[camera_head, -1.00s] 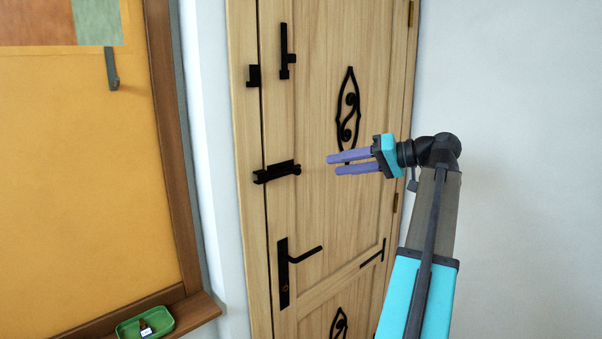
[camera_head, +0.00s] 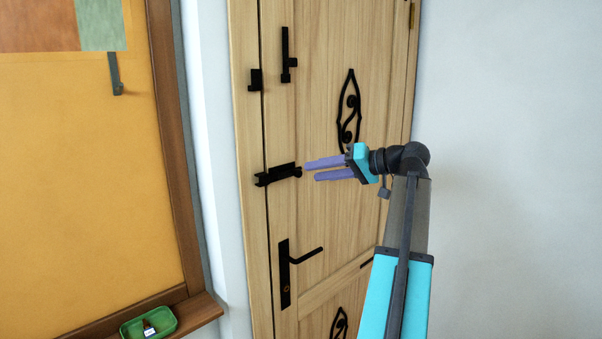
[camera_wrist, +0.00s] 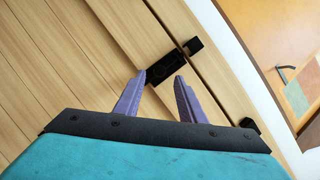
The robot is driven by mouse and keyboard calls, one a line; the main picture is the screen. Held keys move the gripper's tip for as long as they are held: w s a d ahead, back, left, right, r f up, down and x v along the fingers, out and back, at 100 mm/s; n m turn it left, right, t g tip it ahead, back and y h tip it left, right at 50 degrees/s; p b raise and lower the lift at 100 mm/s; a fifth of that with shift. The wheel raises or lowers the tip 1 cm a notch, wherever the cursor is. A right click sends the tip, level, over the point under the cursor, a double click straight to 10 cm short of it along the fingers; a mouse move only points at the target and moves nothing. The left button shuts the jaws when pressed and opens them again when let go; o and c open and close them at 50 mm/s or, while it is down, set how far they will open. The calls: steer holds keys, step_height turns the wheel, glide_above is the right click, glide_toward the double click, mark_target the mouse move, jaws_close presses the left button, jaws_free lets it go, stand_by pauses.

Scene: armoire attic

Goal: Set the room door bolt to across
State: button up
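The wooden room door (camera_head: 340,230) fills the middle of the head view and is closed against its frame. A black horizontal bolt (camera_head: 280,172) sits on it near the left seam, with a small knob at its right end. A black keeper (camera_head: 261,180) is beside its left end; it also shows in the wrist view (camera_wrist: 194,46). I cannot tell whether the bolt's bar spans the seam. My gripper (camera_head: 310,172) is open and empty, its purple fingers pointing left just right of the knob. In the wrist view the bolt (camera_wrist: 163,70) lies just beyond the fingertips (camera_wrist: 162,79).
Above is an upright black latch (camera_head: 287,55) with a catch (camera_head: 255,80) on the frame. Below is a black lever handle (camera_head: 300,257). A black scroll ornament (camera_head: 348,110) is near the gripper. A yellow board (camera_head: 70,190) and green tray (camera_head: 148,322) are left.

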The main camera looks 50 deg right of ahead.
mark_target(300, 174)
steer(key=shift+p+x, duration=0.7)
steer(key=shift+x, duration=2.7)
